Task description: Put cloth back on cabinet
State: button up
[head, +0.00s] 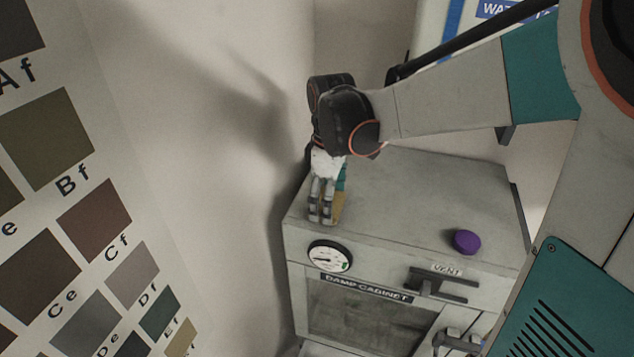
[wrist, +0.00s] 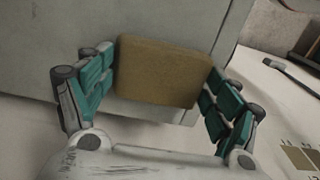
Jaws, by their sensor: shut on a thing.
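The tan cloth (wrist: 160,72) is a folded, flat block between my two teal-padded fingers in the wrist view. My gripper (head: 323,213) is shut on it, with a finger at each side edge. In the head view, a strip of the cloth (head: 339,207) shows beside the fingers, over the front left corner of the cabinet (head: 420,195) top. The cabinet is grey and labelled "DAMP CABINET". I cannot tell whether the cloth touches the top or is just above it. My fingers and wrist hide part of the cloth in the head view.
A purple round object (head: 466,242) sits near the front right of the cabinet top. A dial gauge (head: 330,257) and a vent lever (head: 440,287) are on its front. A wall with a colour chart (head: 95,220) is at left. The middle of the top is clear.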

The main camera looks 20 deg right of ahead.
jog(key=o, duration=0.9)
jog(key=shift+c, duration=0.2)
jog(key=shift+r, duration=0.1)
notch_tip(320, 180, up, 12)
jog(key=s+f+m+t, duration=0.3)
jog(key=s+m, duration=0.2)
jog(key=s, duration=0.2)
jog(key=s+f+m+t, duration=0.3)
jog(key=s+m+t, duration=0.1)
jog(key=s, duration=0.4)
jog(key=shift+f+m, duration=0.25)
jog(key=shift+m, duration=0.65)
